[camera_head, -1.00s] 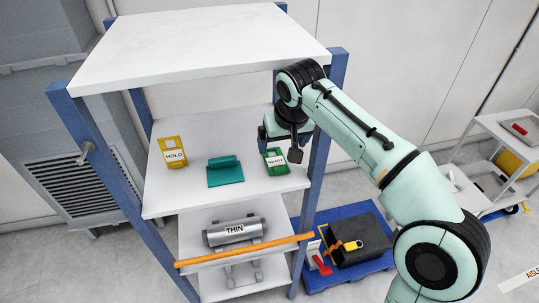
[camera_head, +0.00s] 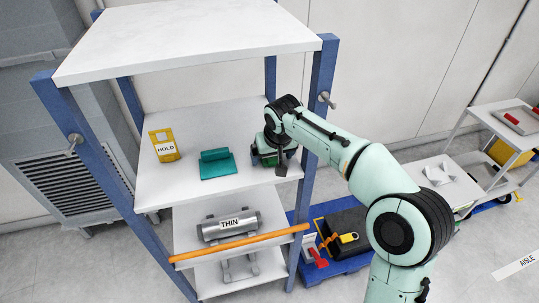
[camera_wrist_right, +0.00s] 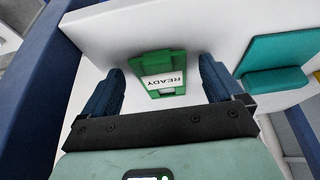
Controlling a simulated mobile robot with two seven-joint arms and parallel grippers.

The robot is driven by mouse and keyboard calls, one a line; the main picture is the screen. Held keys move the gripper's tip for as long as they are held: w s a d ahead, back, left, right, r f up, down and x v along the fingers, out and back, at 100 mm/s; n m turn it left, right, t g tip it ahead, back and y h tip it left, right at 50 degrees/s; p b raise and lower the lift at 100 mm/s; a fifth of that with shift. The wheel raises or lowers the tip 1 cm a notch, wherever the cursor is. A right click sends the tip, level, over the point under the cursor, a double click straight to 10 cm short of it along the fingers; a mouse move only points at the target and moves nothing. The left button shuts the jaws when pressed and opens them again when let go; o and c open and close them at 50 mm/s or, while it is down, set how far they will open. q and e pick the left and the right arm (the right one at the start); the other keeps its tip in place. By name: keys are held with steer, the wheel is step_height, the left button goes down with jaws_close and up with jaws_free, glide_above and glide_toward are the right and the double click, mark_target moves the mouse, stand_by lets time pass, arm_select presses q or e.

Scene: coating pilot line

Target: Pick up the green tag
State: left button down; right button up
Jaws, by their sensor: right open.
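The green tag (camera_wrist_right: 157,66) with a white READY label stands on the middle shelf. In the right wrist view it lies between the two blue fingers of my right gripper (camera_wrist_right: 161,85), apart from both. The right gripper is open and empty, close in front of the tag. In the head view my right gripper (camera_head: 270,160) is at the right end of the middle shelf and hides most of the tag. My left gripper is not in view.
On the middle shelf (camera_head: 190,118) are a yellow HOLD tag (camera_head: 164,145) and a teal block (camera_head: 216,163). Below are a THIN roller (camera_head: 230,225) and an orange bar (camera_head: 240,244). A blue post (camera_head: 318,110) stands close right of my gripper, and the top shelf (camera_head: 190,40) overhangs.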

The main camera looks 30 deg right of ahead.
steer(key=c, duration=1.1)
steer(key=shift+c, duration=0.2)
